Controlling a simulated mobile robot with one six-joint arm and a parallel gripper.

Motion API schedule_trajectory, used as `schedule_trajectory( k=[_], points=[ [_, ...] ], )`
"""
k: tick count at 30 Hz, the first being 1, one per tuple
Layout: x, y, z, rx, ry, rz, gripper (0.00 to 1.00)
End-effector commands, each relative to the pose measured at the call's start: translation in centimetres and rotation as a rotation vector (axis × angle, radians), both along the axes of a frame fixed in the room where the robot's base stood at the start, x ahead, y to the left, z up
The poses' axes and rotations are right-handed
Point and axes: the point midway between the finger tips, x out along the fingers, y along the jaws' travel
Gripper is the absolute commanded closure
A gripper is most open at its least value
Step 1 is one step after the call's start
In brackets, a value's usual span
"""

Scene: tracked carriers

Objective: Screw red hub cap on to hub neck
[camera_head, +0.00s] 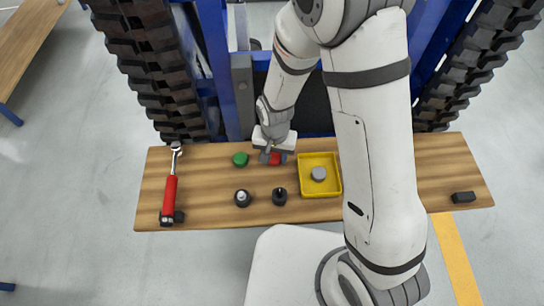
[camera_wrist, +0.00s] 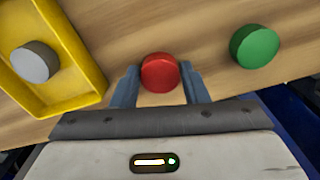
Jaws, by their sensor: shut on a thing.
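The red hub cap (camera_wrist: 160,72) is round and sits between the two fingers of my gripper (camera_wrist: 161,84) in the wrist view. My gripper is shut on it. In the head view the red cap (camera_head: 275,158) shows at the gripper (camera_head: 274,156), over the back edge of the wooden bench; I cannot tell whether it touches the wood. Two dark round pieces stand in front of it on the bench: one with a light top (camera_head: 242,198) and one with a dark upright stub (camera_head: 279,196). I cannot tell which of them is the hub neck.
A green cap (camera_head: 240,159) lies left of my gripper. A yellow tray (camera_head: 338,187) holding a grey round piece (camera_head: 319,174) is on the right. A red-handled wrench (camera_head: 169,194) lies at the bench's left, a black block (camera_head: 463,197) at its right. Tracked carriers stand behind.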

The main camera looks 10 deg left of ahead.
Motion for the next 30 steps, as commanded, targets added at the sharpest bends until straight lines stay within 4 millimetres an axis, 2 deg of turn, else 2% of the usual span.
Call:
schedule_trajectory(
  k=[8,21,25,30],
  points=[
    [0.1,0.0,0.8,0.002,-0.003,-0.001,0.81],
    [0.1,0.0,8.2,0.003,-0.004,-0.001,0.81],
    [0.1,0.0,9.5,0.002,-0.003,-0.001,0.81],
    [0.0,-0.1,10.1,0.0,0.0,-0.001,0.81]
  ],
)
